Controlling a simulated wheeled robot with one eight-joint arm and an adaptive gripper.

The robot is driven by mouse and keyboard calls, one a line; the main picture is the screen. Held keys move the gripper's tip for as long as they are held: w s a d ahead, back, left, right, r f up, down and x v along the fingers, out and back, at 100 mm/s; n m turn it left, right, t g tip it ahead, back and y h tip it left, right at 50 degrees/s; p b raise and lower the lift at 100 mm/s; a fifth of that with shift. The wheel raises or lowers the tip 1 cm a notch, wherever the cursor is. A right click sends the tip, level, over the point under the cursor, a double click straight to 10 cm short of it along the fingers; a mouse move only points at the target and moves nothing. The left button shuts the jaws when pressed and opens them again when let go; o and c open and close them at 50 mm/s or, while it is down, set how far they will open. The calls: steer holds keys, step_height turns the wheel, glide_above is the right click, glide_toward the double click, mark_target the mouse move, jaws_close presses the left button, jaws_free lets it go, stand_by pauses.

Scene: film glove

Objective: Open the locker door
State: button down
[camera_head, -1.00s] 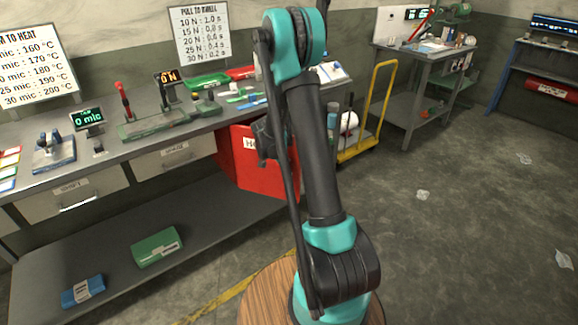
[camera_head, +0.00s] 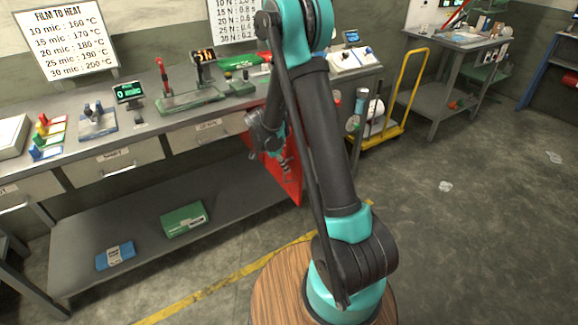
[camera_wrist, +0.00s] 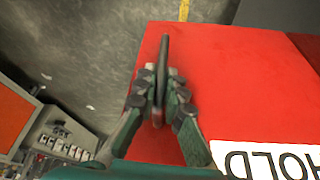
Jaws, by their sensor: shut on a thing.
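The red locker door (camera_wrist: 225,85) fills much of the wrist view, with part of a white HOLD label (camera_wrist: 265,158) at its lower right. A dark bar handle (camera_wrist: 164,52) stands out from the door. My gripper (camera_wrist: 158,88) is shut on this handle, one finger on each side. In the head view the red door (camera_head: 291,185) shows as a slanted panel under the bench's right part, with my gripper (camera_head: 284,160) against it. My arm hides the right side of the locker, so its opening cannot be seen there.
The grey workbench (camera_head: 150,118) runs along the wall, with drawers (camera_head: 118,160) and a lower shelf (camera_head: 150,208). A yellow trolley (camera_head: 402,100) stands right of my arm. The floor at right (camera_head: 470,230) is clear except for scraps.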

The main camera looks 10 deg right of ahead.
steer(key=shift+a, duration=0.1)
stand_by(0.3)
steer(key=c, duration=1.6)
jaws_free()
steer(key=shift+r, duration=0.1)
steer(key=v, duration=1.2)
steer(key=shift+s, duration=0.1)
steer(key=s+d+n+t+y, duration=0.1)
steer(key=s+d+n, duration=0.3)
steer(key=s+n, duration=0.4)
steer(key=s+d+n+t+y, duration=0.2)
steer(key=s+d+n, duration=0.3)
steer(key=s, duration=1.2)
steer(key=n+y, duration=0.1)
steer(key=n, duration=0.2)
steer(key=shift+f+t+y, duration=0.25)
steer(key=shift+t+y, duration=0.05)
